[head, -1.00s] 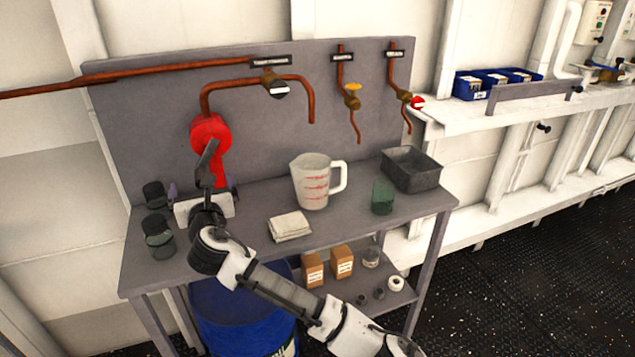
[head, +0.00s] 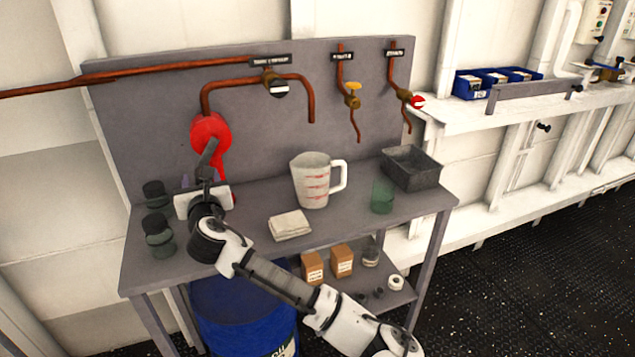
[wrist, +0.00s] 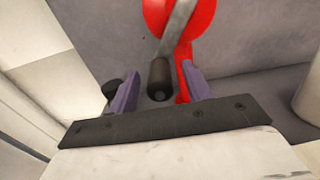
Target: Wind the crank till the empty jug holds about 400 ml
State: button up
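The red crank pump (head: 210,132) is on the grey back panel, with its grey crank arm (head: 208,153) hanging down. In the wrist view the crank's dark knob (wrist: 160,78) lies between the purple fingers of my gripper (wrist: 157,84). Gaps show on both sides of the knob, so my gripper is open around it. In the head view my gripper (head: 204,178) is below the pump, its fingers partly hidden. The white jug (head: 312,183) with red marks stands upright on the bench, below the copper spout (head: 311,112). No stream shows; the jug's contents cannot be made out.
A folded cloth (head: 290,225) lies before the jug. A green glass (head: 382,196) and a dark tray (head: 411,168) stand to its right. Dark jars (head: 158,234) stand at the bench's left end. A valve with a white handle (head: 276,86) sits on the pump pipe.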

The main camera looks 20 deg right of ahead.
jog(key=c, duration=0.8)
notch_tip(320, 180, up, 8)
jog(key=a+p, duration=0.3)
jog(key=p, duration=0.3)
jog(key=shift+d+r+p, duration=0.3)
jog(key=shift+d+r, duration=0.25)
jog(key=shift+d, duration=1.45)
jog(key=shift+d+r+p, duration=0.25)
jog(key=shift+d+r, duration=0.25)
jog(key=shift+d, duration=1.45)
jog(key=shift+d+r+p, duration=0.3)
jog(key=shift+d+r, duration=0.25)
jog(key=shift+d, duration=1.45)
jog(key=shift+d+f+b, duration=0.6)
jog(key=shift+f+b, duration=0.2)
jog(key=shift+f, duration=0.2)
jog(key=shift+d+f+b, duration=0.6)
jog(key=shift+f+b, duration=0.2)
jog(key=shift+f, duration=0.15)
jog(key=a+f+b, duration=0.3)
jog(key=f+b, duration=0.3)
jog(key=f, duration=0.2)
